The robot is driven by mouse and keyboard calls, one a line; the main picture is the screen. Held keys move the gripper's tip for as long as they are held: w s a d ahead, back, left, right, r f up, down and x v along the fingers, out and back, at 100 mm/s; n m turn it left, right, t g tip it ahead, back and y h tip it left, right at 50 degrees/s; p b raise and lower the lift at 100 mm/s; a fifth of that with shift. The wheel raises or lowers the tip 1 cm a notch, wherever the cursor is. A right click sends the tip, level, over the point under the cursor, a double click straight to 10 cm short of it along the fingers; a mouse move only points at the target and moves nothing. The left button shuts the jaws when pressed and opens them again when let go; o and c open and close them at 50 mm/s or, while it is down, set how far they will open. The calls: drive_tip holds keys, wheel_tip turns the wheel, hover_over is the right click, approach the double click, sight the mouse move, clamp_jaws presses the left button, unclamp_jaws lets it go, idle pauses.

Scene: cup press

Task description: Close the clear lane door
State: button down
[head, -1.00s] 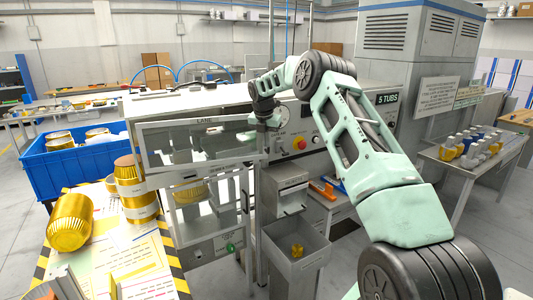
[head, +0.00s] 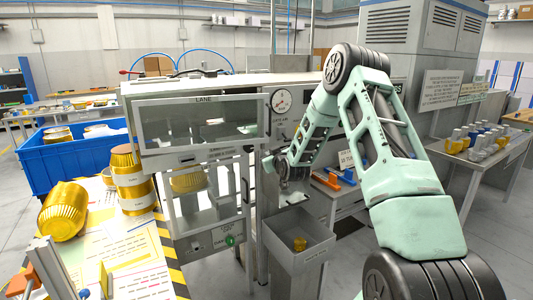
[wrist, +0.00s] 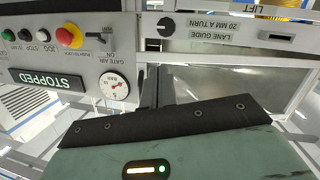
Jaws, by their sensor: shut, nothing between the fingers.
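The clear lane door (head: 200,125) is a see-through panel in a grey frame marked LANE, on the machine's front at left of centre in the head view. I cannot tell whether it sits flush. A clear panel (wrist: 235,75) also shows at right in the wrist view, below an upside-down LIFT label. My gripper (head: 284,199) is shut and empty, to the right of the door and lower than it, apart from it in the picture. Its dark fingers (wrist: 157,88) show in the wrist view, partly hidden by the gripper body.
A grey open bin (head: 298,240) stands below my gripper. A pressure gauge (head: 281,101) is above it.

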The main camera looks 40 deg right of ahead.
drive_tip(key=s+m+t+h, duration=0.1)
drive_tip(key=s+m, duration=0.2)
drive_tip(key=m+p, duration=0.1)
drive_tip(key=p, duration=0.4)
approach(265, 141)
drive_tip(key=shift+h, duration=0.4)
drive_tip(key=x, duration=0.6)
drive_tip(key=shift+w+a+f, duration=0.1)
drive_tip(key=shift+w+f, duration=0.1)
drive_tip(key=shift+w, duration=0.3)
drive_tip(key=shift+b, duration=0.35)
